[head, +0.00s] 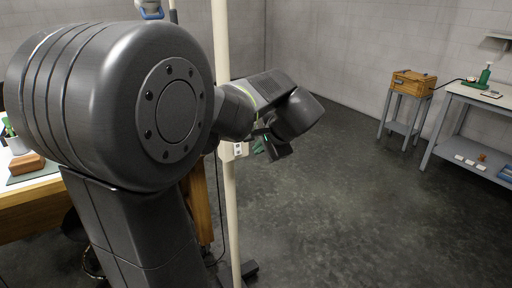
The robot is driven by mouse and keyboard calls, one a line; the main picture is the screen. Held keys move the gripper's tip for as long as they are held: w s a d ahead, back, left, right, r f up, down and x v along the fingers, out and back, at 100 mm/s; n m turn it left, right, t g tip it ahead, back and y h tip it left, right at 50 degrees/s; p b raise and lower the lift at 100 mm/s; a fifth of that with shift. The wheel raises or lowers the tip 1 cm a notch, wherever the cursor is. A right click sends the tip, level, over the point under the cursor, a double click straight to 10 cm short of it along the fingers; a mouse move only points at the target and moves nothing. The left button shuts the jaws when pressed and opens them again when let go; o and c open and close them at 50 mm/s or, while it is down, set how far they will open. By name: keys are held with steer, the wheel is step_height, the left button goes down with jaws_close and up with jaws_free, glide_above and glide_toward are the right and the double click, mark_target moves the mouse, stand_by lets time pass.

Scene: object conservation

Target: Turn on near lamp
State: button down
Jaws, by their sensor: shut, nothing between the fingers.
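A tall cream pole (231,215) stands on a dark foot (246,269) just right of my arm, and its top leaves the picture. It may be the near lamp's stand; no lamp head or light shows on it. A small pale box (239,149) with a dark mark, perhaps a switch, sits beside the pole at mid height. My gripper (272,148) is shut and empty, just right of the box and pointing down-left. Whether it touches the box cannot be told. My arm hides much of the left side.
A wooden desk (28,205) stands at left with a brown block (26,164) on it. A wooden box (413,84) sits on a small grey stand at back right, beside a grey workbench (478,95) with a green bottle-like item (484,77). The middle floor is clear.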

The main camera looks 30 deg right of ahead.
mark_target(239, 154)
steer(key=shift+w+r+p+x, duration=0.3)
steer(key=shift+x, duration=1.55)
steer(key=shift+w+r+p+x, duration=0.25)
steer(key=shift+w+r+x, duration=0.05)
steer(key=shift+x, duration=1.55)
steer(key=shift+w+r+p+x, duration=0.3)
steer(key=shift+w+x, duration=0.05)
steer(key=shift+x, duration=1.45)
steer(key=shift+a, duration=0.1)
steer(key=shift+w+f, duration=0.2)
steer(key=shift+r, duration=0.2)
steer(key=shift+r+p, duration=0.5)
steer(key=shift+r, duration=0.25)
